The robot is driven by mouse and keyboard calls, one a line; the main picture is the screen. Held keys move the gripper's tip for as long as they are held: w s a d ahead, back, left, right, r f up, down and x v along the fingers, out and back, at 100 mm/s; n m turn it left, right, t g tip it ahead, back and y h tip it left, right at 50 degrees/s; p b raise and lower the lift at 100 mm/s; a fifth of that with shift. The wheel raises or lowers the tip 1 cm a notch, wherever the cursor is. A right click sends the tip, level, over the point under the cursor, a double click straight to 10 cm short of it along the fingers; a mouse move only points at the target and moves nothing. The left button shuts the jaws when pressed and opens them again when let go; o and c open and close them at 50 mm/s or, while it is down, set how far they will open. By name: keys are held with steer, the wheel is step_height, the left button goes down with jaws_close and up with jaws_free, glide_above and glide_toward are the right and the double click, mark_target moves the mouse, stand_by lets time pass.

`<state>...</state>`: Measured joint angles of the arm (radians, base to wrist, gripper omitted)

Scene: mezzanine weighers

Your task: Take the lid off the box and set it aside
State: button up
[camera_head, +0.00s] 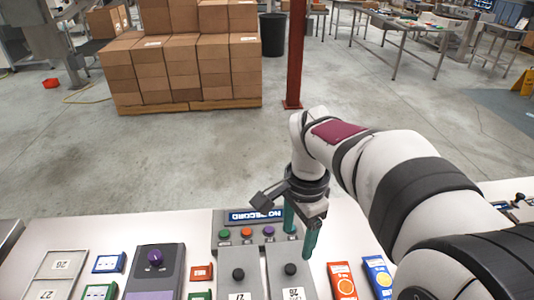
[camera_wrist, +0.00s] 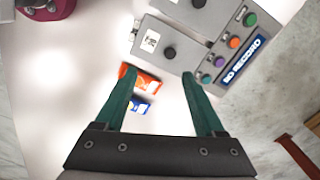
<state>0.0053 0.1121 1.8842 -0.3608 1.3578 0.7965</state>
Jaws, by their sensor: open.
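No separate box with a lid is plain to me. Two flat grey panels, each with a black knob and a number label, lie side by side: the left panel (camera_head: 239,289) and the right panel (camera_head: 289,277). A dark grey case (camera_head: 168,275) with a purple knob (camera_head: 155,257) stands further left. I cannot tell which of these is the lidded box. My gripper (camera_head: 300,230) is open and empty, its teal fingers apart over the right part of the worktop. In the wrist view my gripper (camera_wrist: 161,76) points beside the nearer grey panel (camera_wrist: 152,36), touching nothing that I can see.
A grey console (camera_head: 246,231) with coloured buttons and a "NO RECORD" display stands behind the panels. An orange packet (camera_head: 342,281) and a blue packet (camera_head: 379,275) lie to the right. Small blue, red and green items and number-labelled trays (camera_head: 61,264) lie left.

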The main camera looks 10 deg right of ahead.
mark_target(290, 268)
steer(key=shift+m, duration=0.6)
steer(key=w+f, duration=0.1)
steer(key=f, duration=0.4)
steer(key=w+f, duration=0.1)
steer(key=f, duration=0.5)
steer(key=w+f, duration=0.1)
steer(key=f, duration=0.4)
steer(key=shift+f, duration=0.3)
jaws_close()
